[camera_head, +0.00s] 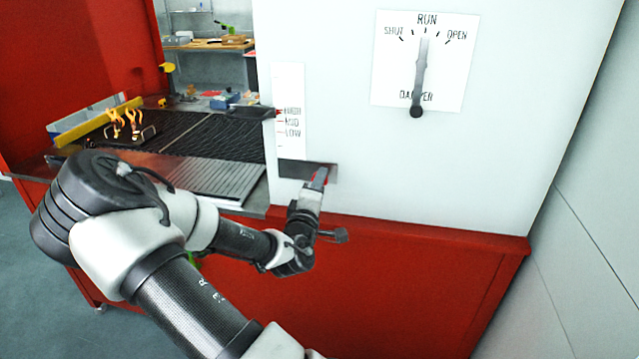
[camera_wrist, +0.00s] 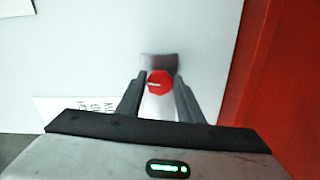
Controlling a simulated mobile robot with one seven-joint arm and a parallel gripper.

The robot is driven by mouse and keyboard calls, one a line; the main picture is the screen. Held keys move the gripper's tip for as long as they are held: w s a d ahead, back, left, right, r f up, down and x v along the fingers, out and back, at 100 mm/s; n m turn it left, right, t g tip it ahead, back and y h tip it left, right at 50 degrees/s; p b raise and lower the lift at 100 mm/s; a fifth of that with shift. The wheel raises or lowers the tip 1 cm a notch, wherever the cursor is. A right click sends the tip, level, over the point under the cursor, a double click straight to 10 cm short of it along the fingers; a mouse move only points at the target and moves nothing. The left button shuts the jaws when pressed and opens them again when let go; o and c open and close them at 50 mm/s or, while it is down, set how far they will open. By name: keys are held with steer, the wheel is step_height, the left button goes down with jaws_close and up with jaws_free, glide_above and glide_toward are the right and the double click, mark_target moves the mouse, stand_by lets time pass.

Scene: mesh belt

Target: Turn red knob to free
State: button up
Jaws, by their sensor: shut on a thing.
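The red knob (camera_wrist: 159,82) shows in the wrist view between my two fingertips, with a short pale line on its face lying roughly level, toward the left. A dark plate (camera_wrist: 158,61) shows behind it on the white panel. In the head view my gripper (camera_head: 319,178) is at the lower part of the white panel, in front of the dark plate (camera_head: 296,169). My gripper (camera_wrist: 160,80) is shut on the red knob. No "free" label is readable in either view.
The mesh belt (camera_head: 215,138) is at left, with orange flame-like shapes (camera_head: 125,122). A red ledge (camera_head: 430,234) runs below the panel.

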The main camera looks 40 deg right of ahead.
steer(key=shift+n, duration=0.9)
steer(key=o, duration=1.1)
steer(key=shift+c, duration=0.2)
steer(key=p+v, duration=0.9)
steer(key=v, duration=0.8)
steer(key=shift+a, duration=0.25)
